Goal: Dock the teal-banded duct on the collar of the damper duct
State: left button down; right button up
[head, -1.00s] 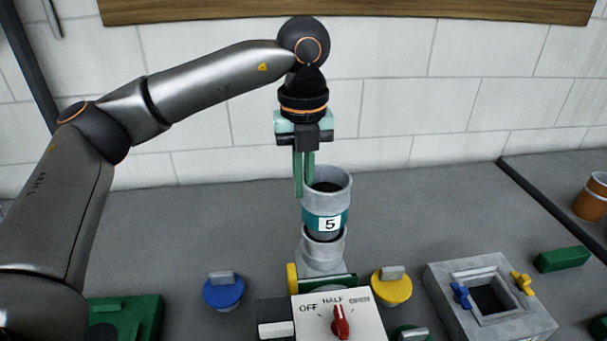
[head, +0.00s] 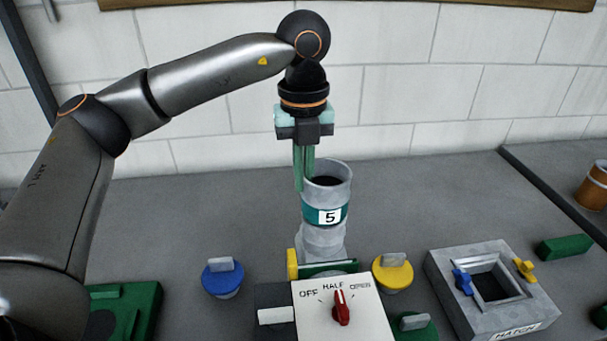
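The teal-banded duct (head: 338,190), a grey tube marked 5, stands upright in the middle of the head view. Its lower end meets the collar of the damper duct (head: 324,240), with no dark gap visible between them. I cannot tell how far it is seated. My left gripper (head: 304,182) comes down from above at the duct's left rim. Its green fingers are close together and pinch the rim wall, one outside and one at the inner side. The damper duct stands behind a white panel with a red dial (head: 341,307) near HALF. My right gripper is out of view.
A blue-capped plug (head: 222,280) is left of the damper duct and a yellow-capped plug (head: 392,274) right. A grey hatch box (head: 447,272) stands at the right, near a green block (head: 565,247). The bench behind the duct is clear.

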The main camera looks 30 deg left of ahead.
pick_arm(q)
jog(key=shift+f+b, duration=0.5)
jog(key=shift+f, duration=0.1)
dwell(0.7)
jog(key=c, duration=1.5)
grip_release()
jog(key=shift+c, duration=0.2)
jog(key=shift+o, duration=1)
notch_tip(320, 180, up, 6)
jog(key=p, duration=0.4)
jog(key=shift+r, duration=2.5)
jog(key=shift+s, duration=0.1)
